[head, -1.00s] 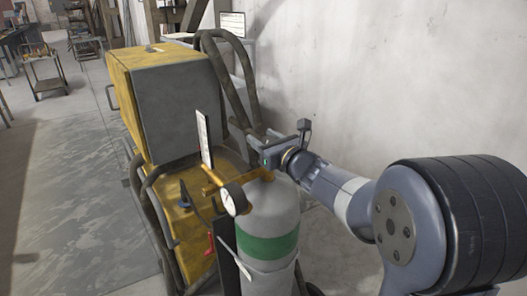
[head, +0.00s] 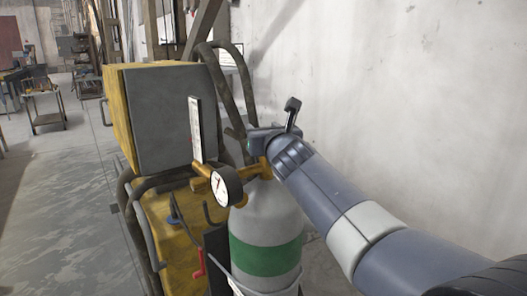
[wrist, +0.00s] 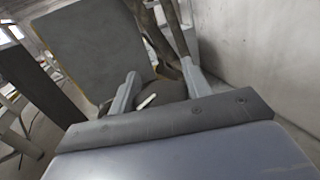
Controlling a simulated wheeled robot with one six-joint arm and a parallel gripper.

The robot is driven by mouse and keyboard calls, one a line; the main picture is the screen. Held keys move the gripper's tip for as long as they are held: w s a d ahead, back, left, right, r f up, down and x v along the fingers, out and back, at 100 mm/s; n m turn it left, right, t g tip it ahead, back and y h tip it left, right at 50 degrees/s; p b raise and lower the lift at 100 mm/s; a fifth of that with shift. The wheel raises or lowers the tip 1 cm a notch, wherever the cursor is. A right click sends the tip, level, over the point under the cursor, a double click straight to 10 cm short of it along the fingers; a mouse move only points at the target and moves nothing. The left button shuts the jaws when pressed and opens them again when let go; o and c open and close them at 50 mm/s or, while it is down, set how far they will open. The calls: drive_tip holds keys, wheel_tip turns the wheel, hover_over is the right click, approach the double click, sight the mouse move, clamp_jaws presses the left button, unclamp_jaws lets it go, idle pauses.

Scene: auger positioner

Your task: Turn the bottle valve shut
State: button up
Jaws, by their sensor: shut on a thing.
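The gas bottle (head: 264,219) is pale grey with a green band and stands upright at the middle of the head view. A brass regulator with a round white gauge (head: 226,187) sticks out to the left of its neck. My gripper (head: 257,143) is at the top of the bottle, reached from the right. In the wrist view its two grey fingers (wrist: 157,86) stand on either side of a dark rounded part, the valve (wrist: 165,88), with a small white mark by it. The gripper is shut on the valve. In the head view my gripper mostly hides the valve.
A yellow and grey machine (head: 172,118) stands behind and left of the bottle. Dark hoses (head: 232,88) loop beside it. An upright flat plate (head: 195,130) rises near the regulator. A pale wall (head: 400,110) closes the right side. Floor is open at the left.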

drive_tip(key=shift+f+m+h+b, duration=0.3)
drive_tip(key=shift+h+b, duration=0.3)
drive_tip(key=shift+b, duration=0.85)
drive_tip(key=shift+f+m+h+b, duration=0.15)
drive_tip(key=shift+m+h+b, duration=0.35)
drive_tip(key=shift+b, duration=0.9)
drive_tip(key=shift+d+m+h+b, duration=0.25)
drive_tip(key=shift+m+h+b, duration=0.65)
drive_tip(key=shift+h+b, duration=0.5)
drive_tip(key=shift+r, duration=0.1)
drive_tip(key=o, duration=1)
drive_tip(key=shift+r, duration=0.15)
drive_tip(key=shift+r+p, duration=0.2)
drive_tip(key=shift+p, duration=0.1)
wheel_tip(320, 180, up, 10)
drive_tip(key=p, duration=0.7)
drive_tip(key=shift+f, duration=0.15)
